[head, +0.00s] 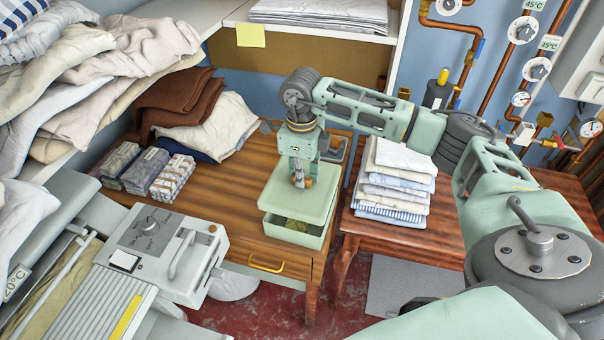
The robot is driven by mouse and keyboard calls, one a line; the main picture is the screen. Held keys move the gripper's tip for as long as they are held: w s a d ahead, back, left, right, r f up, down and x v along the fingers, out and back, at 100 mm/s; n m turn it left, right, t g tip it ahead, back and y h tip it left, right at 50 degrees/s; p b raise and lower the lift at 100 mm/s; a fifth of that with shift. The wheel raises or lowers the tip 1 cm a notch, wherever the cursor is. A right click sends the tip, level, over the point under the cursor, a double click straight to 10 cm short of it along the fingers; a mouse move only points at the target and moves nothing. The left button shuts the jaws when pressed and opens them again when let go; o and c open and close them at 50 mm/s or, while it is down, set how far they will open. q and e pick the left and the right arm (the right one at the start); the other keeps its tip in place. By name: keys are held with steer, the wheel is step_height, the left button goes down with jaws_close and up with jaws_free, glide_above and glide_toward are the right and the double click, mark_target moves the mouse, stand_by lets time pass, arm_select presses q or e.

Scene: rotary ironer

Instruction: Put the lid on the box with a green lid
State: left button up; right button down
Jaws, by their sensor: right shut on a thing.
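The pale green lid (280,198) is over the pale green box (286,236), which stands on the wooden desk near its front right corner. My right gripper (299,182) points down from above and is shut on the lid at its middle. The lid covers most of the box's top. A gap shows at the front, with something yellowish inside the box. I cannot tell whether the lid touches the box's rear rim. My left gripper is out of view.
Folded cloths (395,180) are stacked on a second wooden table to the right. Several wrapped bundles (173,178) and crumpled linen (217,125) lie on the desk's left. The grey ironer (165,250) stands at the front left. Bare desk shows left of the box.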

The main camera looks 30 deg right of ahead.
mark_target(302, 189)
steer(key=shift+f+b, duration=0.3)
steer(key=shift+f, duration=0.35)
step_height(302, 189, down, 3)
steer(key=b, duration=0.2)
steer(key=shift+f+b, duration=0.1)
steer(key=shift+b, duration=0.2)
steer(key=shift+d+f+b, duration=0.1)
steer(key=shift+f+b, duration=0.2)
steer(key=shift+f, duration=0.15)
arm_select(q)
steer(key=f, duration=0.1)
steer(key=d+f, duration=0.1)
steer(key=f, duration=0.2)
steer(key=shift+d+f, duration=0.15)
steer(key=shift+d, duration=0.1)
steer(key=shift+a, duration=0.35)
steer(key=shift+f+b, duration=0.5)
arm_select(e)
steer(key=shift+f, duration=0.25)
arm_select(q)
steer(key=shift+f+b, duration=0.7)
steer(key=shift+b, duration=0.05)
arm_select(e)
steer(key=shift+f, duration=0.75)
steer(key=c, duration=1.7)
jaws_free()
